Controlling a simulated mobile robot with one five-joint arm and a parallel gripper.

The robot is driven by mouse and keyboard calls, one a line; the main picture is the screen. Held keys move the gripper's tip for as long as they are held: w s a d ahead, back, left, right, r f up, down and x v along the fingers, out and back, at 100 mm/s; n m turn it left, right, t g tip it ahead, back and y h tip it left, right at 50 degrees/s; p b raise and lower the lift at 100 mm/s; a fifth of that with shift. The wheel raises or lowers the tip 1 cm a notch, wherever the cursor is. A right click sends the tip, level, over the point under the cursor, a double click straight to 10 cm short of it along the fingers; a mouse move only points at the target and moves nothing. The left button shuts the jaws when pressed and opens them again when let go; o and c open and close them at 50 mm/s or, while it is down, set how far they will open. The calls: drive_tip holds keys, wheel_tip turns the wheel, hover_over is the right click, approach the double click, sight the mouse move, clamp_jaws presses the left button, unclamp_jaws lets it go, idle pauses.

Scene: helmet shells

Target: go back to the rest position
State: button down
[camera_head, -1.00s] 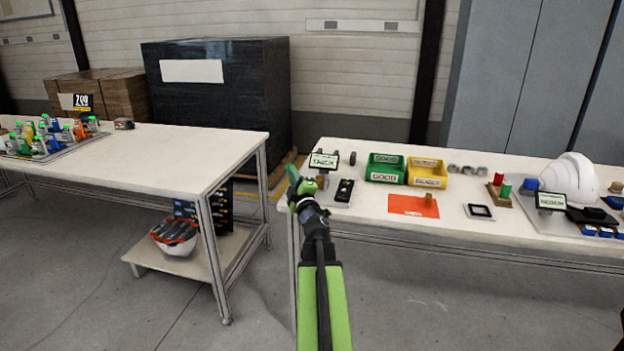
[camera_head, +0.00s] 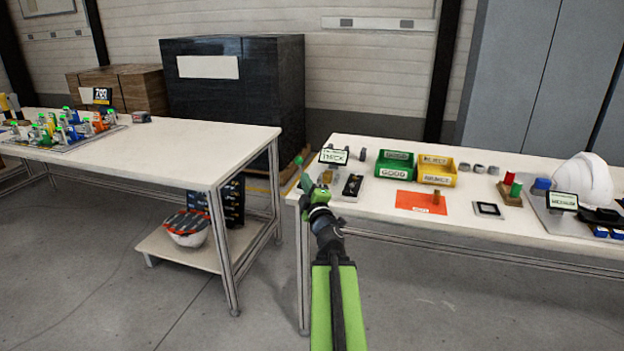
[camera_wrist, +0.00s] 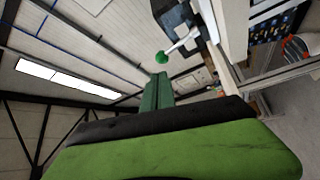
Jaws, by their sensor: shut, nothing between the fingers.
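My gripper (camera_head: 304,180) is at the end of my green and black arm, in front of the left end of the right table (camera_head: 340,223). Its green tip is shut with nothing held. In the wrist view my green gripper part (camera_wrist: 157,92) points up into the picture, with the ceiling and wall behind it. From the head view I cannot tell the exact gap between my gripper and the table edge.
The right table holds a green bin (camera_head: 395,165), a yellow bin (camera_head: 436,170), an orange sheet (camera_head: 414,203) and a white helmet (camera_head: 584,180). The left table (camera_head: 190,150) carries several small coloured items. Bare floor lies between and before the tables.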

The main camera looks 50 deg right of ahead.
idle(0.4)
drive_tip(key=w+a+n+t+y, duration=0.1)
drive_tip(key=w+a+y, duration=0.2)
drive_tip(key=w+a, duration=0.65)
drive_tip(key=w+a+n+t+y, duration=0.1)
drive_tip(key=w+a+y, duration=0.35)
drive_tip(key=a, duration=0.85)
drive_tip(key=w+a+f+m+g, duration=0.3)
drive_tip(key=a+f, duration=0.3)
drive_tip(key=a, duration=0.2)
drive_tip(key=w+a+f+m+g, duration=0.2)
drive_tip(key=w+a+f+g, duration=0.1)
drive_tip(key=a+f, duration=0.5)
drive_tip(key=s+a+f+m+g, duration=0.2)
drive_tip(key=s+a+f+g, duration=0.35)
drive_tip(key=a+f, duration=0.25)
drive_tip(key=s+a+f+m+g+y, duration=0.2)
drive_tip(key=s+a+f+g, duration=0.15)
drive_tip(key=s, duration=0.45)
drive_tip(key=s+a+f+m+g+y, duration=0.15)
drive_tip(key=s+f+g, duration=0.3)
drive_tip(key=s, duration=0.45)
wheel_tip(320, 180, up, 26)
drive_tip(key=p, duration=2.5)
drive_tip(key=shift+w+a+r+p, duration=0.25)
drive_tip(key=shift+w+p, duration=0.05)
